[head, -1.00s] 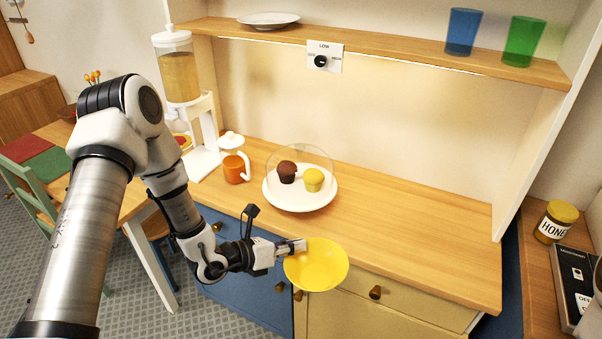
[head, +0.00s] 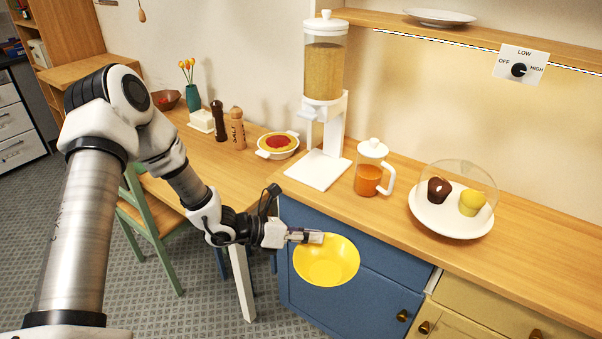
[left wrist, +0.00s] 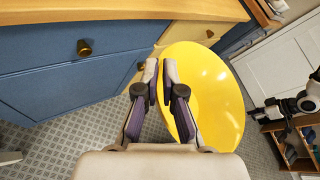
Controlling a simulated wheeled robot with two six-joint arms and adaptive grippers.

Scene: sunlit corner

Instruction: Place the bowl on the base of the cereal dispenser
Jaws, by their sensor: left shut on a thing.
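The yellow bowl (head: 327,262) is held upright by its left rim in my left gripper (head: 318,238). It hangs in front of the blue cabinet, below the counter top. In the left wrist view the bowl (left wrist: 215,95) is at the fingertips of the left gripper (left wrist: 161,72), which is shut on the rim. The cereal dispenser (head: 325,70) stands on the counter, with grain in its clear tank. Its flat white base (head: 316,172) is bare and lies above and behind the bowl in the head view.
A jug of orange drink (head: 369,178) stands just right of the base. A plate of muffins (head: 450,222) under a clear dome is farther right. A pie dish (head: 277,153) is left of the base. The counter edge lies between bowl and base.

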